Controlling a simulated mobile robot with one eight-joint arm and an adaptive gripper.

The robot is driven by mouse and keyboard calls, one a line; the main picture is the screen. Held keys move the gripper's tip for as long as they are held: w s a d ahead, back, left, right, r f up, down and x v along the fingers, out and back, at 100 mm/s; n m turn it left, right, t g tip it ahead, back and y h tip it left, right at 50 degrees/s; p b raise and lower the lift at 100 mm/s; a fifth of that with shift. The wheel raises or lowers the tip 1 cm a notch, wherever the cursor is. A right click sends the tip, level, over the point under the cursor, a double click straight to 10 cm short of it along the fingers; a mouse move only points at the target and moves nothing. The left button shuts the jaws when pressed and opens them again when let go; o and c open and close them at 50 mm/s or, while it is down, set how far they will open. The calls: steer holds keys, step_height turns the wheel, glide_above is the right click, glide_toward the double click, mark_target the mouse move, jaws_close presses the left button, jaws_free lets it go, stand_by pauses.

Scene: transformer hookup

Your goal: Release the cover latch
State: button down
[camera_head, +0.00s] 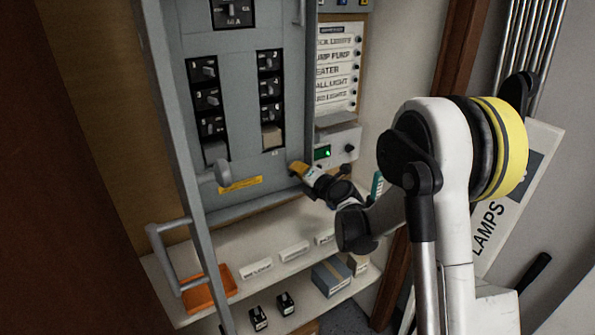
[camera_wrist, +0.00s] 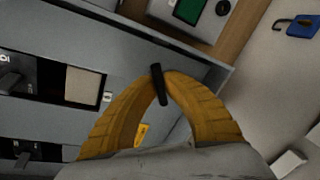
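The grey electrical panel (camera_head: 235,120) fills the upper left of the head view, with a grey frame in front of its left side. My gripper (camera_head: 296,167) is at the panel's lower right edge, its yellow fingers pointing at it. In the wrist view, the fingertips of my gripper (camera_wrist: 160,78) come together around a short black bar (camera_wrist: 158,86), which looks like the cover latch. The fingers appear closed on its two sides. In the head view the latch is hidden by the fingers or too small to make out.
A grey box with a green display (camera_head: 322,152) is just right of my gripper. A grey handle (camera_head: 170,255) juts out at left. Below, a shelf holds an orange tray (camera_head: 205,290) and a blue-grey box (camera_head: 331,276). A blue padlock (camera_wrist: 302,25) hangs at right.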

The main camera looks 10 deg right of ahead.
steer(key=shift+m, duration=0.3)
steer(key=shift+m+y+b, duration=0.3)
steer(key=shift+m+y, duration=0.1)
steer(key=shift+m, duration=0.6)
steer(key=shift+m+y+b, duration=0.4)
steer(key=shift+m+y, duration=0.2)
steer(key=shift+m, duration=0.9)
steer(key=c, duration=1.5)
jaws_free()
steer(key=v, duration=1.2)
steer(key=shift+d+r, duration=0.1)
